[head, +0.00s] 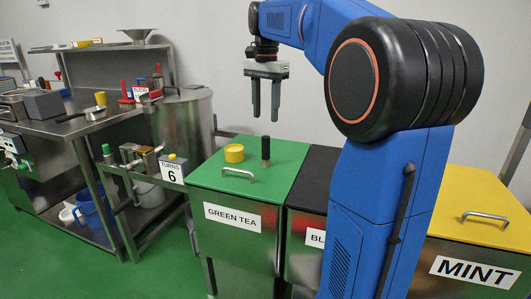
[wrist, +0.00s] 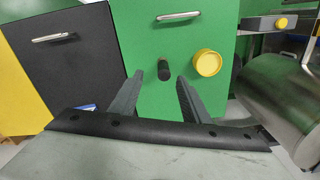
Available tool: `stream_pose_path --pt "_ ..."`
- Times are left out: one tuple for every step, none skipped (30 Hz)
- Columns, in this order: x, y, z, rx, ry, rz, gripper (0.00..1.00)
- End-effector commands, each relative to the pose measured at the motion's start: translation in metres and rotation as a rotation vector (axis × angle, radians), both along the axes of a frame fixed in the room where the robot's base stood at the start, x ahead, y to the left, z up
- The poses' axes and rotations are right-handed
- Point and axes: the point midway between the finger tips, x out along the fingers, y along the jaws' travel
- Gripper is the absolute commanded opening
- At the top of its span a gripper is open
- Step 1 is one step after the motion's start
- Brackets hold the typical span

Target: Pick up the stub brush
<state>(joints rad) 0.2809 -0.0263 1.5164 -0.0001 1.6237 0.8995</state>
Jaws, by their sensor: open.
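A short dark upright cylinder, which looks like the stub brush (head: 265,152), stands on the green lid (head: 285,165) of the GREEN TEA bin. Its bristles cannot be made out. My gripper (head: 265,114) points down above the lid, with its two fingers apart and nothing between them. In the wrist view the stub brush (wrist: 164,70) shows between and just beyond the tips of the open fingers (wrist: 160,78). The gripper and the stub brush are apart.
A round yellow item (head: 234,153) stands close beside the stub brush on the lid, near a metal handle (head: 238,173). A black-lidded bin (head: 309,180) and a yellow-lidded MINT bin (head: 460,200) adjoin on the right. A cluttered steel bench (head: 70,128) stands at left.

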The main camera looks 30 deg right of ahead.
Motion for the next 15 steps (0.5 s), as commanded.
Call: stream_pose_path --pt "0.007 -0.007 0.002 0.003 0.008 -0.028 0.43" --pt "0.01 -0.009 0.003 0.004 0.013 -0.042 0.43" --pt "0.013 -0.012 0.005 0.006 0.018 -0.057 0.43" --pt "0.015 -0.014 0.006 0.006 0.02 -0.067 0.43" --pt "0.016 -0.015 0.006 0.008 0.021 -0.075 0.43" --pt "0.018 -0.016 0.006 0.008 0.025 -0.081 0.43" --pt "0.018 -0.017 0.005 0.009 0.026 -0.085 0.43" --pt "0.019 -0.017 0.003 0.009 0.027 -0.087 0.43" --pt "0.019 -0.017 -0.001 0.01 0.028 -0.089 0.43" --pt "0.019 -0.017 -0.005 0.009 0.029 -0.089 0.43" --pt "0.018 -0.017 -0.01 0.01 0.031 -0.089 0.43" --pt "0.018 -0.017 -0.016 0.009 0.029 -0.089 0.43" --pt "0.018 -0.017 -0.022 0.01 0.03 -0.089 0.43" --pt "0.018 -0.017 -0.027 0.009 0.029 -0.088 0.43" --pt "0.018 -0.017 -0.035 0.009 0.029 -0.088 0.43"
